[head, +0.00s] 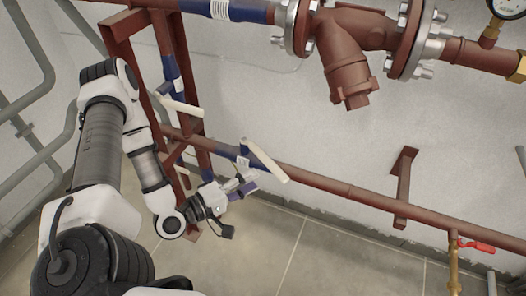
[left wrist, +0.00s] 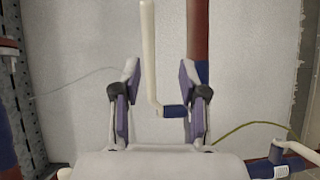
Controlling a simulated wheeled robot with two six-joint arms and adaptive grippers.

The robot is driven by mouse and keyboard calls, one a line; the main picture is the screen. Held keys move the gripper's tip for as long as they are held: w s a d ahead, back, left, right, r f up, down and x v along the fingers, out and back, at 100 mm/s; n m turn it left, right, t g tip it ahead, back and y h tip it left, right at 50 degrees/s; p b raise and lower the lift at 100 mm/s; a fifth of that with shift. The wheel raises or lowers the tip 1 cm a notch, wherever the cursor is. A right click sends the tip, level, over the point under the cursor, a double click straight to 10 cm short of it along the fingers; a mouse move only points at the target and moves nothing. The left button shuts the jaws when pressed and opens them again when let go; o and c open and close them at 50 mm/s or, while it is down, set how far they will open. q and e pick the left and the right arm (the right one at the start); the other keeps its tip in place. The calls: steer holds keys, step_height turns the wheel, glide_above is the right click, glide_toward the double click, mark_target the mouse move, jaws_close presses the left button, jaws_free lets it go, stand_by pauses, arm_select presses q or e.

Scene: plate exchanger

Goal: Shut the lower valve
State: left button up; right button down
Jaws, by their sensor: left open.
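The lower valve has a blue body (head: 243,151) on the lower horizontal red pipe and a cream lever (head: 268,162). The lever runs roughly along the pipe, sloping down to the right in the head view. My left gripper (head: 246,186) is just below and in front of this valve, its purple-padded fingers apart. In the left wrist view, the cream lever (left wrist: 148,55) shows between the open fingertips (left wrist: 159,85), with its bent blue root (left wrist: 175,112) near the right finger. Contact with the lever cannot be made out. My right gripper is not in view.
An upper blue valve with a cream lever (head: 181,106) is on the upright pipe, close to my left arm. A red frame (head: 120,45) stands behind the arm. A large flanged fitting (head: 345,55) is at upper right. A red-handled tap (head: 478,247) is at lower right.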

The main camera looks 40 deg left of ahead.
mark_target(265, 165)
arm_select(q)
steer(key=shift+n+t, duration=0.3)
steer(key=shift+t, duration=0.1)
steer(key=w, duration=0.2)
steer(key=w+r+b, duration=0.1)
steer(key=w, duration=0.1)
steer(key=shift+d+r+b, duration=0.1)
steer(key=shift+d+b, duration=0.05)
steer(key=shift+b, duration=0.15)
steer(key=w, duration=0.3)
steer(key=shift+f+b, duration=0.3)
steer(key=shift+w+d+r, duration=0.1)
steer(key=shift+w, duration=0.25)
steer(key=shift+d+r, duration=0.15)
jaws_close()
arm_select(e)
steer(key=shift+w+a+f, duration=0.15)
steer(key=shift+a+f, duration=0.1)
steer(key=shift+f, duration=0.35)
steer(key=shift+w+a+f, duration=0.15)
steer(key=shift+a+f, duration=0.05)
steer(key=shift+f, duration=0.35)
